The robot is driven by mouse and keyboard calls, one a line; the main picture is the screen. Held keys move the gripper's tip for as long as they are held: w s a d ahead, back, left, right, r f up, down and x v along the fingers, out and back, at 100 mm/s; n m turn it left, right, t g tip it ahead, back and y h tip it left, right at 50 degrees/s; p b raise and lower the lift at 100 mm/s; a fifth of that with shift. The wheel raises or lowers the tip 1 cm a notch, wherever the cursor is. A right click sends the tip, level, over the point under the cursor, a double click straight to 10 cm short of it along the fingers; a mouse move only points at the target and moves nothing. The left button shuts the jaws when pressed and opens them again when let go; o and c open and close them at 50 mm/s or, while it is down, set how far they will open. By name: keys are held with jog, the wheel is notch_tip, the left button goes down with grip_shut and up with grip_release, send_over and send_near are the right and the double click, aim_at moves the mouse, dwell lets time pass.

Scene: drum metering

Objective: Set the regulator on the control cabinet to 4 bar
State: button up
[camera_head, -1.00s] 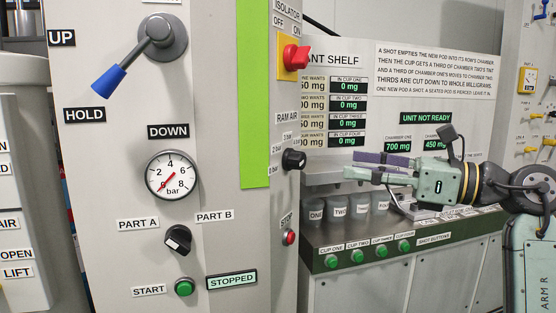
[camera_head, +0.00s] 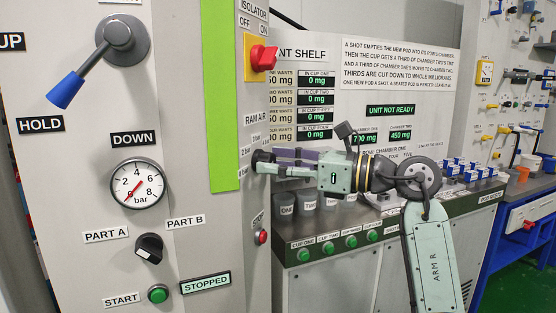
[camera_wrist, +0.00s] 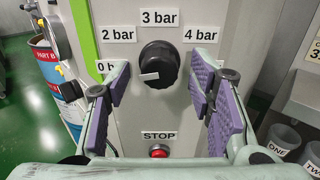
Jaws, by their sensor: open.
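The regulator is a black round knob (camera_wrist: 158,65) on the side face of the control cabinet (camera_head: 185,60). Labels 2 bar (camera_wrist: 118,34), 3 bar (camera_wrist: 160,18) and 4 bar (camera_wrist: 201,34) arc around it, with a partly hidden 0 label at lower left. Its white mark (camera_wrist: 149,76) points left and slightly down, toward the 0 label. My gripper (camera_wrist: 161,84) is open, its purple-padded fingers on either side of the knob, with visible gaps. In the head view my gripper (camera_head: 270,162) reaches the cabinet side from the right. The gauge (camera_head: 138,183) needle points lower left, near 0.
A red STOP button (camera_wrist: 158,151) sits below the knob, and the red isolator switch (camera_head: 263,57) above it. The shelf (camera_head: 345,222) with cups and green buttons lies below my arm. A lever (camera_head: 85,72) projects from the cabinet front.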

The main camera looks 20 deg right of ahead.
jog(key=c, duration=1.2)
jog(key=shift+o, duration=0.2)
